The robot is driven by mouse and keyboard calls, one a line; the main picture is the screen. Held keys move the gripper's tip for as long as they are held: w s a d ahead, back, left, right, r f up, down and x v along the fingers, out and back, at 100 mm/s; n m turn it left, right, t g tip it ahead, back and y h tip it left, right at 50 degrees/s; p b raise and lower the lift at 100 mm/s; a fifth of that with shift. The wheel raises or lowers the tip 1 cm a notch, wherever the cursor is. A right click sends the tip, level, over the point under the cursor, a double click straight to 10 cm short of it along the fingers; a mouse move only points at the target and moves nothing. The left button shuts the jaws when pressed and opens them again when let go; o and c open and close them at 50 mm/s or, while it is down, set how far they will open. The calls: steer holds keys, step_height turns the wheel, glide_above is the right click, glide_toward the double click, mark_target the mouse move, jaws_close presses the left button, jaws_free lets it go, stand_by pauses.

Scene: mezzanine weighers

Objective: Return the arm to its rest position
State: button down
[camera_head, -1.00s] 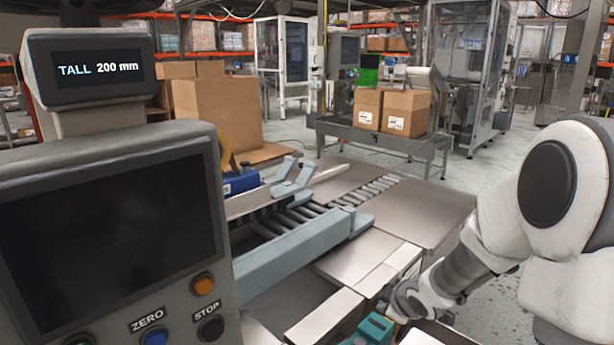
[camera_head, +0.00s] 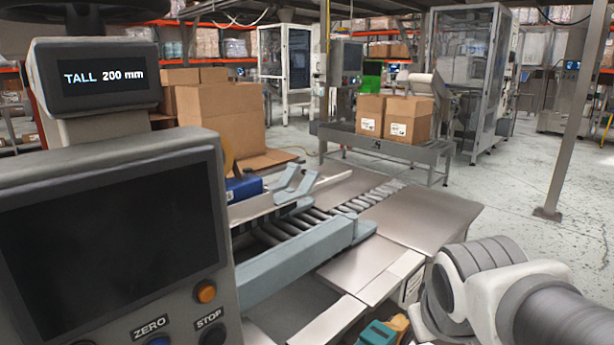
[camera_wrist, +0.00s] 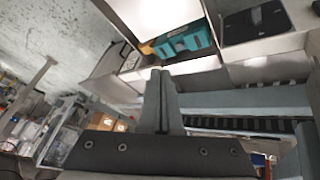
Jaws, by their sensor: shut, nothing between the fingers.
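My arm (camera_head: 490,290) shows at the lower right of the head view, over the near right side of the conveyor. My gripper is outside the head view. In the wrist view my gripper (camera_wrist: 160,76) is shut, its two fingers together with nothing between them. Beyond the fingertips in the wrist view is a bin holding a teal object (camera_wrist: 185,42). The teal object also shows at the bottom of the head view (camera_head: 378,333).
A grey console (camera_head: 110,240) with ZERO and STOP buttons stands close on the left, below a display (camera_head: 95,78) reading TALL 200 mm. A roller conveyor (camera_head: 300,222) with steel plates lies in the middle. Cartons (camera_head: 408,118) stand on a bench behind. Open floor (camera_head: 510,200) lies to the right.

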steer(key=s+a+r+m+y, duration=0.1)
steer(key=s+a+m+y, duration=0.15)
steer(key=s, duration=0.45)
step_height(320, 180, up, 20)
steer(key=p, duration=1.9)
steer(key=shift+a+f+n+g+h+p, duration=0.15)
steer(key=shift+a+n+g+h+p, duration=0.2)
steer(key=shift+h+p, duration=0.1)
steer(key=shift+d, duration=0.1)
